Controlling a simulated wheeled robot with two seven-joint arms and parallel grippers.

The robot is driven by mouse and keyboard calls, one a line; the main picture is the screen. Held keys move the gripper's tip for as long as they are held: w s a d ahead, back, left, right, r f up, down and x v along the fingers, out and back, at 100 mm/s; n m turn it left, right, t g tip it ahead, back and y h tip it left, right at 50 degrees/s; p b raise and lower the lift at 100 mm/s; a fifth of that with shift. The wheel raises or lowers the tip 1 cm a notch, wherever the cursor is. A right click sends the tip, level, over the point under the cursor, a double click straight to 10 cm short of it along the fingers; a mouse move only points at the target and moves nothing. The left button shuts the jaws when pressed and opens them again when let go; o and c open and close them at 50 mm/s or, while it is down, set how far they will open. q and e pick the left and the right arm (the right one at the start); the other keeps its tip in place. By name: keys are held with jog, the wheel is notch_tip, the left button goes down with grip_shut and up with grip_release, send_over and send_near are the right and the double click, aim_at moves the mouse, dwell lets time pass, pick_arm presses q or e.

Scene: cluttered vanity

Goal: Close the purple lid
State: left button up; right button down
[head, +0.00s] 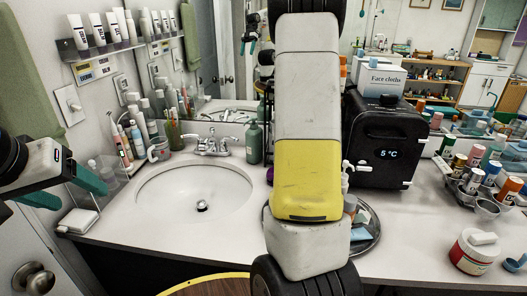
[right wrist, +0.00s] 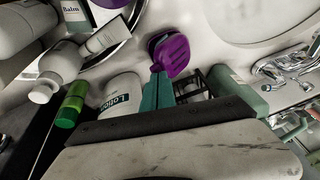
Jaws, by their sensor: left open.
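The purple lid (right wrist: 176,55) shows in the right wrist view, beside a second rounded purple part (right wrist: 156,42); how the two join is unclear. A sliver of purple (head: 269,175) shows in the head view, mostly hidden by my right arm. My right gripper (right wrist: 157,76) has its teal fingers side by side, shut, with the tips right at the lid's near edge. I cannot tell whether they touch it. In the head view my right gripper is hidden behind its own arm. My left gripper (head: 68,189) is open and empty at the far left, above the counter's left end.
A sink (head: 185,195) with a faucet (head: 211,144) lies left of my right arm. A green bottle (head: 254,142) stands behind it. A black cooler (head: 385,140) stands right. A lotion container (right wrist: 122,90) and a green tube (right wrist: 72,104) are close to my right gripper.

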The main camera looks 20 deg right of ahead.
jog(key=shift+s+d+f+t+y, duration=0.3)
jog(key=shift+d+f+t+y, duration=0.15)
jog(key=shift+y, duration=0.15)
jog(key=shift+s+d+f, duration=0.15)
jog(key=shift+d+f, duration=0.1)
jog(key=shift+f, duration=0.3)
jog(key=shift+s+d+f, duration=0.2)
jog(key=shift+d+f, duration=0.1)
jog(key=shift+f, duration=0.3)
jog(key=shift+s+d+f, duration=0.15)
jog(key=shift+d+f, duration=0.1)
jog(key=shift+f, duration=0.3)
jog(key=shift+a, duration=0.1)
jog(key=shift+w+a+r, duration=0.25)
jog(key=shift+w+a, duration=0.15)
jog(key=shift+a, duration=0.15)
jog(key=shift+d+r, duration=0.1)
jog(key=shift+r, duration=0.3)
jog(key=d+v, duration=0.2)
jog(key=v, duration=1)
jog(key=shift+s+d, duration=0.3)
jog(key=shift+s, duration=0.15)
